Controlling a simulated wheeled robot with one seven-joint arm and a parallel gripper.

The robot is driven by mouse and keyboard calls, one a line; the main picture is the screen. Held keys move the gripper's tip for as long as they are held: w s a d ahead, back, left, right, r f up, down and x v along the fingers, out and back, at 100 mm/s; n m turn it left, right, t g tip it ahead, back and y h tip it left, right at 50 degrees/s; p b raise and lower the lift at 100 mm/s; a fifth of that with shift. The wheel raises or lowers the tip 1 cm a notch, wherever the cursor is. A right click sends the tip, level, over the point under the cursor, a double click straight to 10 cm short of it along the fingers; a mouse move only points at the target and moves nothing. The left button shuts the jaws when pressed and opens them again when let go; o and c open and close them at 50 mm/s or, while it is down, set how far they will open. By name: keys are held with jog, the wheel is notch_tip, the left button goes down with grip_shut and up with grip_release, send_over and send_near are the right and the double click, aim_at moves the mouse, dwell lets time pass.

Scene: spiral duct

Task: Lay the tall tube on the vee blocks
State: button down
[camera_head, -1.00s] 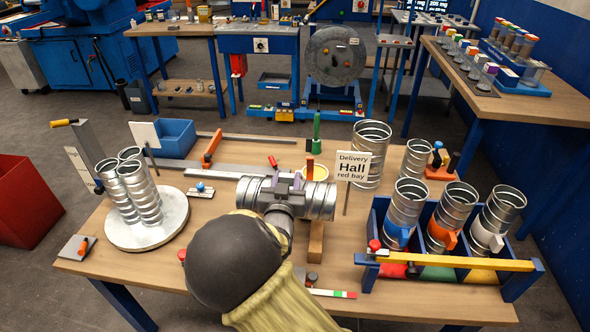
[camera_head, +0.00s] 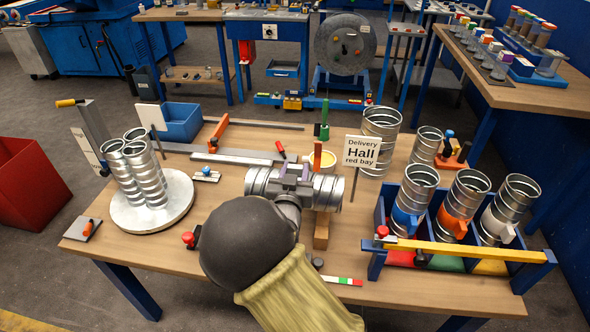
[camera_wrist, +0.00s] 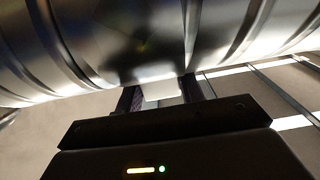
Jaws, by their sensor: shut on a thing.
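A ribbed silver spiral tube (camera_head: 328,193) lies level, left to right, above the middle of the wooden bench. My gripper (camera_head: 292,184) is shut on the tube near its middle. In the wrist view the tube (camera_wrist: 60,50) fills the top, with my gripper's fingers (camera_wrist: 163,95) against it. A wooden block (camera_head: 321,231) stands below the tube's right part; it may be one of the vee blocks, but its top is hidden. I cannot tell whether the tube touches it. Any second block is hidden behind my arm.
Several upright tubes (camera_head: 145,178) stand on a round plate (camera_head: 180,210) at left. A delivery sign (camera_head: 362,153) and a large upright tube (camera_head: 381,135) stand close to the held tube's right. A blue rack (camera_head: 377,225) with tubes is at right. A red-topped knob (camera_head: 188,239) is left of my arm.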

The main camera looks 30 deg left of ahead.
jog(key=shift+f+b, duration=0.85)
jog(key=shift+f, duration=0.5)
jog(key=shift+f+b, duration=2.65)
jog(key=shift+f, duration=0.4)
dwell(1.3)
jog(key=c, duration=0.8)
grip_release()
jog(key=shift+s, duration=0.1)
jog(key=v, duration=1.7)
jog(key=shift+s+d, duration=0.1)
jog(key=shift+d, duration=0.05)
